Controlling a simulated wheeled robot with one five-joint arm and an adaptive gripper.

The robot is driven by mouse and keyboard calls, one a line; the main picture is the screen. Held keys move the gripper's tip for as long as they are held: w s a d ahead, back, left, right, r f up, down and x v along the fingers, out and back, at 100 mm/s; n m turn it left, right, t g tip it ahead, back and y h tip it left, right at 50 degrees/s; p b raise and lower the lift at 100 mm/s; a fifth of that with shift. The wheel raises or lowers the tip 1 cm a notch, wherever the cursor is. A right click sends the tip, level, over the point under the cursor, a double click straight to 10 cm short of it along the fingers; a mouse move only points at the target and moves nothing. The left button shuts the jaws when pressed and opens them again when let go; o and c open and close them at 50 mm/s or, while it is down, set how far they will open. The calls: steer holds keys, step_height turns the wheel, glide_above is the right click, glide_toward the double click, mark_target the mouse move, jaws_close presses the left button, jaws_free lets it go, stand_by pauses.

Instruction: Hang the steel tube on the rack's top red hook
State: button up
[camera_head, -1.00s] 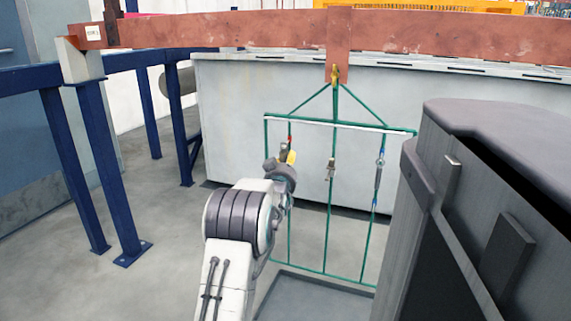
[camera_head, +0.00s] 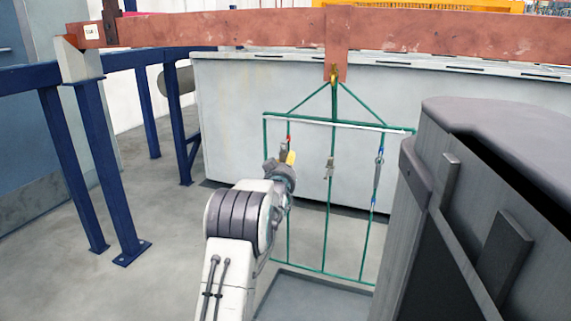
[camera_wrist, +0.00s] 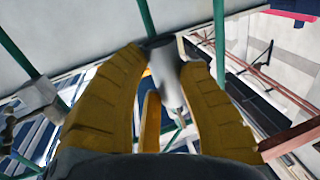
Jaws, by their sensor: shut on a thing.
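The green rack (camera_head: 335,123) hangs from the copper-coloured beam. The top red hook (camera_head: 289,138) shows as a small red patch at the upper left of the rack. My gripper (camera_head: 287,157) is just below and in front of that red patch; I cannot tell whether they touch. In the wrist view, my gripper's yellow fingers (camera_wrist: 163,85) are shut on the steel tube (camera_wrist: 164,68), a short grey cylinder near the green bars. I cannot make out the tube in the head view, and the red hook cannot be told in the wrist view.
The copper-coloured beam (camera_head: 230,30) crosses above. Metal parts hang on the rack's middle (camera_head: 330,168) and right bars (camera_head: 377,168). A pale tank (camera_head: 235,100) stands behind. A dark grey cabinet (camera_head: 480,200) is close on the right, and blue posts (camera_head: 110,170) stand left.

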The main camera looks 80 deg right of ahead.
steer(key=o, duration=1.2)
steer(key=a, duration=1.2)
steer(key=shift+w, duration=0.15)
